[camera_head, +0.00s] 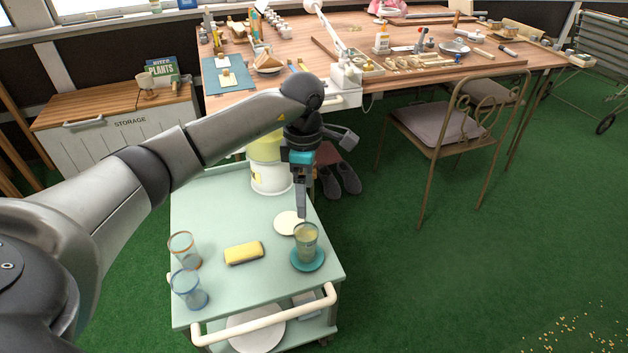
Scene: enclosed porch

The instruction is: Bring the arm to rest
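My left arm (165,165) comes in from the left and reaches over the pale green trolley (225,292). Its gripper (302,212) points down just above a glass with pale yellow-green contents (306,240). The fingers show edge-on as one narrow strip, so I cannot tell whether they are open or shut, or whether they touch the glass rim. The glass stands upright on a teal coaster (307,263) near the trolley's right edge. My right gripper is not in view.
On the trolley are a cream disc (289,223), a yellow block (244,252), two empty glasses (184,250) (188,288) and a yellow-and-white container (269,170). A cluttered wooden table (440,76) stands behind, with a chair (440,125) to the right.

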